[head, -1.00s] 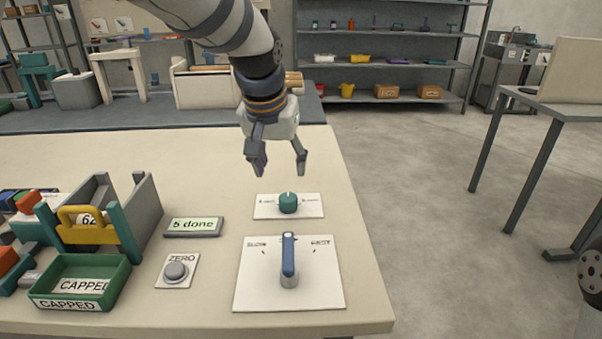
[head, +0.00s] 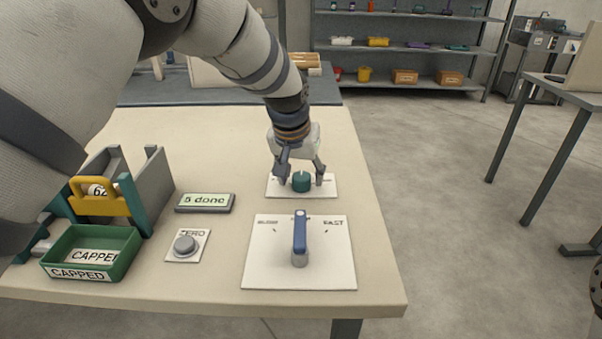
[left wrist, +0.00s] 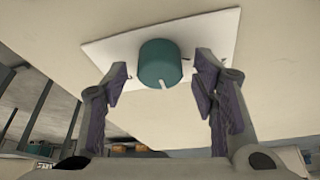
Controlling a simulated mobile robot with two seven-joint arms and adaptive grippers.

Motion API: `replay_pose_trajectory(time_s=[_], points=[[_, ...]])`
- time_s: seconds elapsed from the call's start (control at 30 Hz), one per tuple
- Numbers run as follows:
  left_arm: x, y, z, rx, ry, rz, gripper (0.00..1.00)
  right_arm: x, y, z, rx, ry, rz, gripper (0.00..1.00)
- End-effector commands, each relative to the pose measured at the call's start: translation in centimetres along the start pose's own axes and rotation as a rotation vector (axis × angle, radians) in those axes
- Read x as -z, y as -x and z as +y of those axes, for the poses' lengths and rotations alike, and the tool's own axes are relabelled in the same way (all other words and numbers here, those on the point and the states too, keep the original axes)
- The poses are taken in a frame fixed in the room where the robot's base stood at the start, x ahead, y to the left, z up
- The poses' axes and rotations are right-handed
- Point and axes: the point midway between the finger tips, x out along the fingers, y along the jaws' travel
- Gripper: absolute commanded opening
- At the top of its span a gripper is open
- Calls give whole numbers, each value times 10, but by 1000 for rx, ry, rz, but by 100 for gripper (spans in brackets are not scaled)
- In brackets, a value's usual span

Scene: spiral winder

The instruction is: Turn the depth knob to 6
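The depth knob is a small teal cylinder (head: 301,181) with a white pointer mark, on a white plate (head: 323,190) near the table's right edge. My left gripper (head: 301,177) is down at the knob, with one finger on each side. In the left wrist view the knob (left wrist: 160,64) sits between and just ahead of the open fingers (left wrist: 163,88), with a gap on both sides. The pointer mark shows at the knob's near rim there. The plate's lettering is mostly hidden or too small to read. My right gripper is not in view.
In front of the knob is a white speed plate (head: 337,270) with an upright blue lever (head: 300,234). To the left are a grey ZERO button (head: 185,245), a display reading "5 done" (head: 205,202) and a green CAPPED tray (head: 128,258).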

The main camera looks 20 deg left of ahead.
Motion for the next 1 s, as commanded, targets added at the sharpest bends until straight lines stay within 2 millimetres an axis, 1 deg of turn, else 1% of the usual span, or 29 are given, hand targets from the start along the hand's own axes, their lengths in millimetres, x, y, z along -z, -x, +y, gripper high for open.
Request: replay_pose_trajectory(time_s=[0.03, 0.07, 0.1, 0.17, 0.2, 0.43, 0.57, 0.77, 1.0], points=[[0, 0, 0, 0, 0, 0, 40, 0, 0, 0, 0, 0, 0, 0], [0, 0, 0, 0, 0, 0, 33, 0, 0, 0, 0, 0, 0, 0], [0, 0, 0, 0, 0, 0, 24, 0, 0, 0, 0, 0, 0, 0], [0, 0, 0, 0, 0, -1, 11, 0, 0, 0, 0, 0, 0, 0], [0, 0, 0, 0, 0, -1, 6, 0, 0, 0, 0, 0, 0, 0], [0, 0, 0, -5, -10, -1, 6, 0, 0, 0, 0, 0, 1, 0], [0, 0, -1, -20, -45, -1, 6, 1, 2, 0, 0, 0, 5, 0], [0, 0, -2, -71, -162, -1, 6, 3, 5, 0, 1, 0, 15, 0], [-1, -2, -3, -157, -366, -3, 6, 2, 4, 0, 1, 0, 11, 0]])
